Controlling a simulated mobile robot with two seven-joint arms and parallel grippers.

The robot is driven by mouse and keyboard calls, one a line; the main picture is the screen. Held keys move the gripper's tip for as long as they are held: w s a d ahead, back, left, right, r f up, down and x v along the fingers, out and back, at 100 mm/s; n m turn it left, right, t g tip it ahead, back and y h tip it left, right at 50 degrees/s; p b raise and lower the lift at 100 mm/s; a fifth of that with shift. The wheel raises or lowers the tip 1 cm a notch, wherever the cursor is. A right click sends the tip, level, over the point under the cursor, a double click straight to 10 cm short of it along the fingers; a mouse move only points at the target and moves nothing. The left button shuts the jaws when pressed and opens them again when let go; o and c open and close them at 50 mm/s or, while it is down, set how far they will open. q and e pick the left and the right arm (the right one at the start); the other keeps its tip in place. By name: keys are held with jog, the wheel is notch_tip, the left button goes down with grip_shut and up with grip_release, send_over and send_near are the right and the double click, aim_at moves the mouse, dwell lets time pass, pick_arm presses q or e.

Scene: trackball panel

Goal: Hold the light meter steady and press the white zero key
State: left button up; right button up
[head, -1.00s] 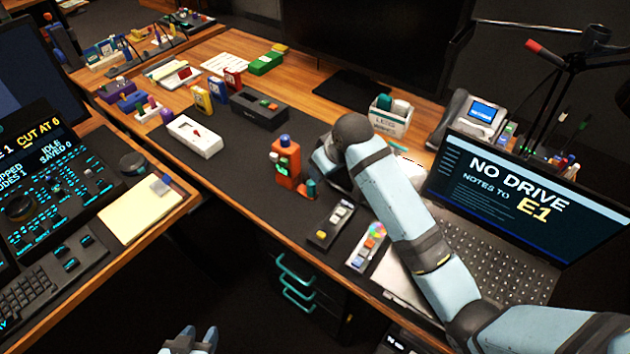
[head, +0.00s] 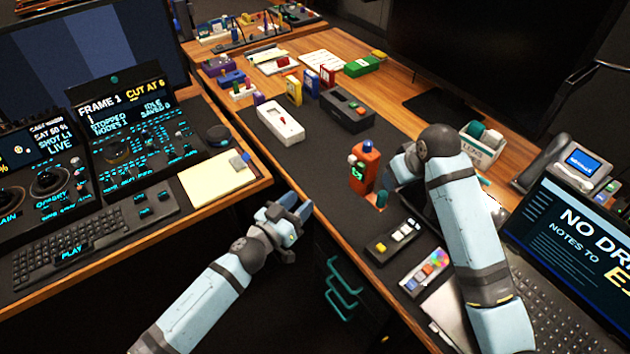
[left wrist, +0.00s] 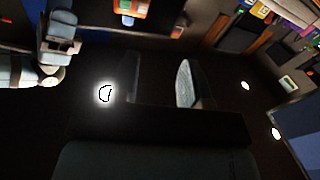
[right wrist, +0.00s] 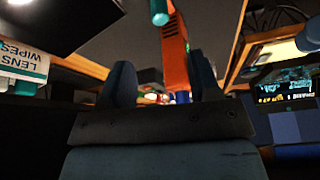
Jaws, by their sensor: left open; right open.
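The orange light meter (head: 369,178) stands upright on the dark desk mat, with a blue dome on top. A small white key (head: 352,160) shows on its left side, above a green patch. The meter's orange body (right wrist: 174,55) is also in the right wrist view, beyond the fingers. My right gripper (right wrist: 163,88) is open, with the meter in line with the gap. In the head view it is mostly hidden behind my right arm. My left gripper (head: 293,212) is open and empty, left of the meter, over the gap between the desks.
A small dark keypad (head: 392,241) and a colour card (head: 425,272) lie in front of the meter. A white switch box (head: 280,124) and a dark box (head: 347,110) lie behind it. A laptop (head: 575,250) is at the right. The mat left of the meter is clear.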

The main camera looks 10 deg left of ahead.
aim_at(384, 193)
pick_arm(q)
jog(key=w+d+r+m+g+h, duration=0.2)
jog(key=w+d+m+g+h, duration=0.1)
jog(key=w, duration=0.2)
jog(key=shift+w+d, duration=0.2)
jog(key=shift+w, duration=0.05)
pick_arm(e)
jog(key=x, duration=1.4)
grip_shut()
pick_arm(q)
grip_shut()
dwell(1.0)
